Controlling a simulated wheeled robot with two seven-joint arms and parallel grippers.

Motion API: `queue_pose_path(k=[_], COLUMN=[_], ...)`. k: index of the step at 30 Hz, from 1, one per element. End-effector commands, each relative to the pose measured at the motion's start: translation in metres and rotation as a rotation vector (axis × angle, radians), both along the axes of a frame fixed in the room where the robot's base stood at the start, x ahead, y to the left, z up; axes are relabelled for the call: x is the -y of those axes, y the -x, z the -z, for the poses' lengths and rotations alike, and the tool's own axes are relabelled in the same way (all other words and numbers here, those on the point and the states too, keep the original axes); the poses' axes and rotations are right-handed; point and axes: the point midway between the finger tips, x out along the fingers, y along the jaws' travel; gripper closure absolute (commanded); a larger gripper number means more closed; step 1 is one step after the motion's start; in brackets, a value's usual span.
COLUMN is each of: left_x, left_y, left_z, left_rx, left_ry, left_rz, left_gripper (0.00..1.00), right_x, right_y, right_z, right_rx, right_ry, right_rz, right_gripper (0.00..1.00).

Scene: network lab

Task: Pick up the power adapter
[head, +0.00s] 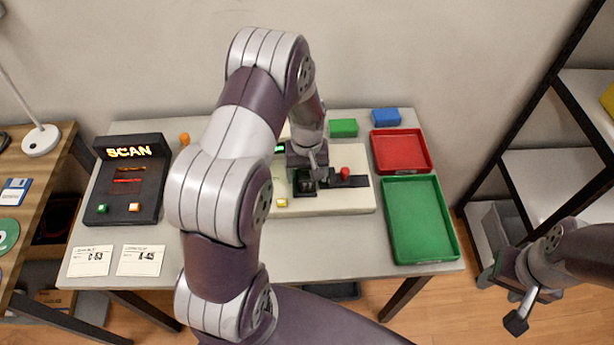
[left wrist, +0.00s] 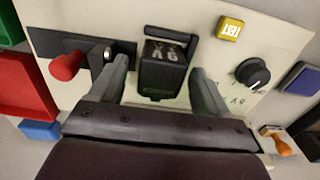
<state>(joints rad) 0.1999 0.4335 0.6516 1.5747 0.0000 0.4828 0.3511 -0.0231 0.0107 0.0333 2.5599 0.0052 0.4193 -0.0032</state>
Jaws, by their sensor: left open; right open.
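The power adapter is a black block marked 9V (left wrist: 163,72), standing in the cream test panel (left wrist: 75,25). In the head view the adapter (head: 304,187) is partly hidden by my left gripper. My left gripper (head: 312,170) points down over the panel. In the left wrist view its open fingers (left wrist: 160,80) stand on either side of the adapter, with gaps showing, so it is not clamped. My right gripper (head: 507,298) is open and empty at the lower right, off the table.
A red lever (left wrist: 68,66), a yellow TEST button (left wrist: 230,28) and a black knob (left wrist: 252,74) are on the panel. A red tray (head: 428,170) and a green tray (head: 388,222) lie to the right. The SCAN station (head: 150,200) stands left. A black-framed shelf (head: 530,130) is beyond the table's right edge.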

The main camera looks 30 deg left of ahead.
Motion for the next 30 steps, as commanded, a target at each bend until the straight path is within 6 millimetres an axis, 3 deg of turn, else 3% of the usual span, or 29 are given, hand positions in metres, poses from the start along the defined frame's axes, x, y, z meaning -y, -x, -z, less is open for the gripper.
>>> queue_pose_path(k=[7, 12, 13, 23, 30], left_x=[0.000, 0.000, 0.000, 0.000, 0.000], left_y=[0.000, 0.000, 0.000, -0.001, -0.002], left_z=[0.004, 0.004, 0.004, -0.001, -0.037], left_rx=[0.001, 0.001, 0.001, 0.003, 0.008], left_ry=[-0.001, -0.001, -0.001, -0.001, -0.001], left_rz=[0.001, 0.001, 0.001, 0.001, 0.001], left_gripper=[0.23, 0.79, 0.85, 0.85, 0.85], right_x=[0.000, 0.000, 0.000, 0.000, 0.000], right_y=[0.000, 0.000, 0.000, 0.000, 0.000], right_z=[0.000, 0.000, 0.000, 0.001, 0.004], right_rx=[0.000, 0.000, 0.000, 0.000, 0.000], right_ry=[0.000, 0.000, 0.000, 0.000, 0.000], right_rz=[0.000, 0.000, 0.000, 0.000, 0.000], right_gripper=[0.51, 0.51, 0.51, 0.51, 0.51])
